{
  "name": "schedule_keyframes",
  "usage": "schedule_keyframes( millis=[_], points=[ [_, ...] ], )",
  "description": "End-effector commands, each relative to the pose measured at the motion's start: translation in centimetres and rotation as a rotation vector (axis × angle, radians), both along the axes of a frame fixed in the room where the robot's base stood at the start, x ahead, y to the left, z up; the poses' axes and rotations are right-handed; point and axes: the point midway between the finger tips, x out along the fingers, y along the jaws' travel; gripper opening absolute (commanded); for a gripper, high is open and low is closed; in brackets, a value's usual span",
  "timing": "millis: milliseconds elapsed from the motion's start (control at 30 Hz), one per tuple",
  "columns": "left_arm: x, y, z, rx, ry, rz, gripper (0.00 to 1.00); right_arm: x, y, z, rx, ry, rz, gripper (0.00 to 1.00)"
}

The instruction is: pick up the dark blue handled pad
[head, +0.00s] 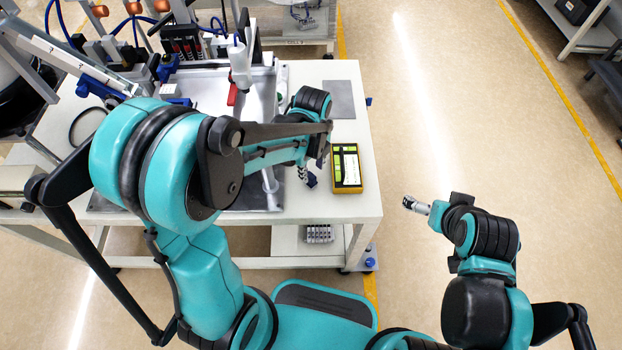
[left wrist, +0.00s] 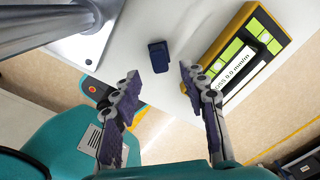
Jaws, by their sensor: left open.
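The dark blue handled pad (left wrist: 158,56) stands on the white table top in the left wrist view, a small dark blue block. In the head view it is a small dark shape (head: 311,181) near the table's front edge, partly hidden by my left gripper. My left gripper (left wrist: 159,75) is open, its two purple-padded fingers apart, with the pad just beyond and between the fingertips. Nothing is held. In the head view the left gripper (head: 311,170) is mostly hidden by its wrist. My right gripper (head: 411,203) is over the floor right of the table; its jaws are too small to judge.
A yellow-framed device (head: 347,169) with a pale display lies close to the right of the pad. A metal tray (head: 240,203) with a post is on its left. A grey plate (head: 339,99) lies farther back.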

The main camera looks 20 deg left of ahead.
Motion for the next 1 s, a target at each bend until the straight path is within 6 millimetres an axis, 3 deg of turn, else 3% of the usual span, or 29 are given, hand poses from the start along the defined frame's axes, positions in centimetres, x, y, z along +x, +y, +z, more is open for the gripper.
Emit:
schedule_keyframes(
  millis=[333, 567, 600, 767, 1000],
  points=[
    [0.3, 0.6, -4.8, 0.0, -0.001, 0.002, 0.43, 0.0, 0.0, -2.7, 0.0, 0.0, 0.0, 1.0],
    [0.3, 0.6, -5.0, 0.0, -0.001, 0.003, 0.43, 0.0, 0.0, -2.6, 0.0, 0.0, 0.0, 1.0],
    [0.3, 0.6, -5.0, 0.0, -0.001, 0.003, 0.4, 0.0, 0.0, -2.6, 0.0, 0.0, 0.0, 1.0],
    [0.3, 0.6, -5.0, 0.0, -0.001, 0.003, 0.0, 0.0, 0.0, -2.6, 0.0, 0.0, 0.0, 1.0],
    [0.3, 0.6, -5.0, 0.0, -0.002, 0.003, 0.0, 0.0, 0.0, -2.6, 0.0, 0.0, 0.0, 1.0]
  ],
)
